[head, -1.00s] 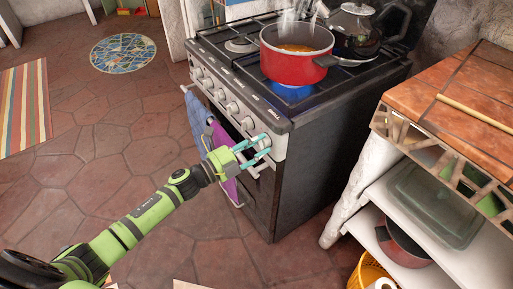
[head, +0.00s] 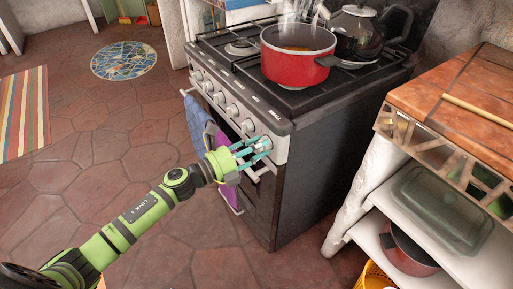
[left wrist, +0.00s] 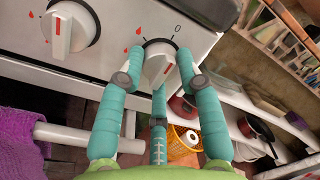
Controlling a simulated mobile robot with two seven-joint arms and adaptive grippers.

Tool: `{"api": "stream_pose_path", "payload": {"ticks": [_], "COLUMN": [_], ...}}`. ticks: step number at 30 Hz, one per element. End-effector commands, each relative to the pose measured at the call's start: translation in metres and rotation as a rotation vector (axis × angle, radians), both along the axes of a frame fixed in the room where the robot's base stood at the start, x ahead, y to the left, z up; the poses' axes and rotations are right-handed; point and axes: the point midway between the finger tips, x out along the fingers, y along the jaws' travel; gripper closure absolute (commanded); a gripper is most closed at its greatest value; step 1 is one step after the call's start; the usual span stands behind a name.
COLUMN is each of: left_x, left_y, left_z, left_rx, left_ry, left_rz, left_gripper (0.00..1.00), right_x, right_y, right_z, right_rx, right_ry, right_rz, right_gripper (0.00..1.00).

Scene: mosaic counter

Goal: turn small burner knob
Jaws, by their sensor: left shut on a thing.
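The white burner knob (left wrist: 157,66) at the right end of the stove's front panel sits between the teal fingers of my left gripper (left wrist: 162,62). The fingers are shut on it, one on each side and one below. A red line shows on the knob's face, and a 0 and red flame marks show on the panel around it. In the head view my left gripper (head: 261,145) reaches the panel's near right corner, and its fingers hide much of this knob. No flame shows under the red pot. My right gripper is not in view.
The stove (head: 330,150) carries a steaming red pot (head: 297,64) and a dark kettle (head: 358,32). Another knob (left wrist: 70,30) is left of the held one. Blue and purple towels hang on the oven handle. A tiled counter (head: 470,95) with shelves stands at right.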

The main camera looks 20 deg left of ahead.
Motion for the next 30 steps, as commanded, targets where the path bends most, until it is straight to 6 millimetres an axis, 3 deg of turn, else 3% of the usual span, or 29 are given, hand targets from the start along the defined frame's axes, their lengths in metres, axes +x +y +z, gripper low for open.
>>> {"api": "stream_pose_path", "payload": {"ticks": [12, 13, 14, 25, 30], "left_x": [-0.003, -0.003, -0.003, -0.003, -0.017], "left_y": [-0.005, -0.005, -0.005, 0.0, 0.012], "left_z": [-0.002, -0.002, -0.002, -0.002, -0.004], "left_rx": [0.007, 0.007, 0.007, 0.006, 0.006], "left_ry": [-0.003, -0.003, -0.003, -0.001, 0.002], "left_rz": [-0.014, -0.014, -0.014, -0.005, -0.004], "left_gripper": [0.97, 0.53, 0.41, 0.41, 0.41], "right_x": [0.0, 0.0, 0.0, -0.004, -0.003], "right_y": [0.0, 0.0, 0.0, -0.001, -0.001], "right_z": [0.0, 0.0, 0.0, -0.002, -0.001], "right_rx": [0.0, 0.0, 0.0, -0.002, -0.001], "right_ry": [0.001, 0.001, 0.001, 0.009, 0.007], "right_rz": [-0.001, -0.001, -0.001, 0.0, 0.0], "right_gripper": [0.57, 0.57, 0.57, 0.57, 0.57]}}
